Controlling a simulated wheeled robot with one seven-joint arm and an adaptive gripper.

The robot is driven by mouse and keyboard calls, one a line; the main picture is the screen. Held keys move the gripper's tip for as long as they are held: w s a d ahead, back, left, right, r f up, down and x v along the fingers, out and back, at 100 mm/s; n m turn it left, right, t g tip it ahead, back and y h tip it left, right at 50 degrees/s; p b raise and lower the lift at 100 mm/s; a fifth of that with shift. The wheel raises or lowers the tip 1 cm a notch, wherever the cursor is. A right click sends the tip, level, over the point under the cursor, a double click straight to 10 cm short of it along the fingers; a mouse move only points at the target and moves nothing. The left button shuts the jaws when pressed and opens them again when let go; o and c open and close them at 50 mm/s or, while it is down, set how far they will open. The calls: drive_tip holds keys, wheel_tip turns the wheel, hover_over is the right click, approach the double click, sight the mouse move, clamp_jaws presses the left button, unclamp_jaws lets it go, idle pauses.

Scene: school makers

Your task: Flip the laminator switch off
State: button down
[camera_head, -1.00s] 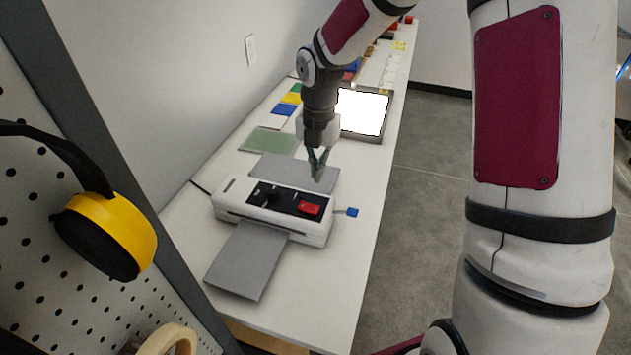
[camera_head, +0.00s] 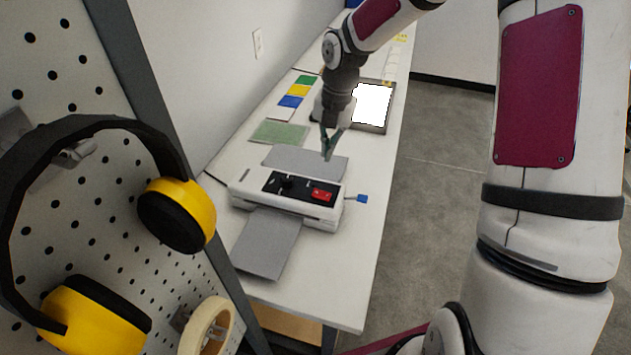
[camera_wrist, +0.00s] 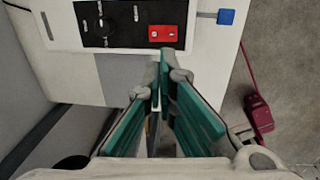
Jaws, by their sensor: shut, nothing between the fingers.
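The laminator (camera_head: 285,204) is a white box with a black control panel on the white table. A red rocker switch (camera_head: 322,195) sits at the right end of the panel, beside a black knob (camera_head: 289,184). In the wrist view the red switch (camera_wrist: 162,34) is just beyond the fingertips, and the laminator (camera_wrist: 122,49) fills the top. My gripper (camera_head: 327,156) points down above the grey sheet behind the laminator, apart from the switch. Its green-padded fingers (camera_wrist: 161,70) are shut with nothing between them.
A grey sheet (camera_head: 268,243) sticks out of the laminator's front. A blue tag (camera_head: 362,198) juts from its right side. A green mat (camera_head: 279,133), colored cards and a lit panel (camera_head: 371,105) lie behind. A pegboard with yellow earmuffs (camera_head: 179,214) stands at left.

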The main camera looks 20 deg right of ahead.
sight(319, 193)
drive_tip(key=shift+w, duration=0.1)
idle(0.3)
drive_tip(key=f, duration=0.4)
drive_tip(key=a+f+p, duration=0.1)
drive_tip(key=f, duration=0.4)
drive_tip(key=w+f+p, duration=0.1)
drive_tip(key=f, duration=0.3)
drive_tip(key=shift+a+f, duration=0.2)
drive_tip(key=shift+f, duration=0.3)
